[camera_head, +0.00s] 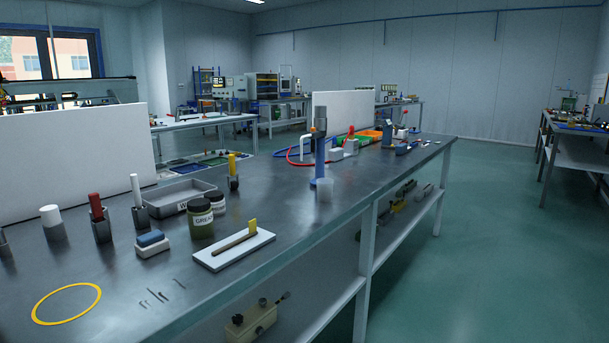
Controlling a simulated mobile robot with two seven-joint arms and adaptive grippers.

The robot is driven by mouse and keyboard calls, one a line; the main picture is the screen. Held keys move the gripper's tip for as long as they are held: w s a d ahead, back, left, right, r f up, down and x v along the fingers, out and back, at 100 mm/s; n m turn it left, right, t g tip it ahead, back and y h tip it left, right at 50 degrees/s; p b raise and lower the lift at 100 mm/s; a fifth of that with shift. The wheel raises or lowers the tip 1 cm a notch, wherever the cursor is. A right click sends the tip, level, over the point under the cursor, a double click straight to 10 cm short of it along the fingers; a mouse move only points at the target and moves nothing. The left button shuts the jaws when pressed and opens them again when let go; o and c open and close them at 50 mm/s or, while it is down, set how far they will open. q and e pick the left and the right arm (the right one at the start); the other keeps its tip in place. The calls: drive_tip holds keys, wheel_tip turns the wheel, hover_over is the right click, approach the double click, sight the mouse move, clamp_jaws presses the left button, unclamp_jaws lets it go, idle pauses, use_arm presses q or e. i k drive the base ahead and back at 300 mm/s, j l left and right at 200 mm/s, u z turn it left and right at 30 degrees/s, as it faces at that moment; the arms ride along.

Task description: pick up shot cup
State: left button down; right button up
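A small translucent whitish cup (324,190), which looks like the shot cup, stands upright near the front edge of the long dark workbench (285,208). It is right in front of a blue upright stand (320,157) with a grey top; I cannot tell whether the two touch. Neither of my grippers shows in the head view.
A white board with a brush (233,250), jars including one labelled grease (201,222), a grey tray (172,198) and several holders are left of the cup. Red and blue hoses (291,152) lie behind it. A yellow ring (67,304) marks the near left bench. Floor (500,240) right is clear.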

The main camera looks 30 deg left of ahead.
sight(325, 185)
drive_tip(key=i+l+u, duration=0.85)
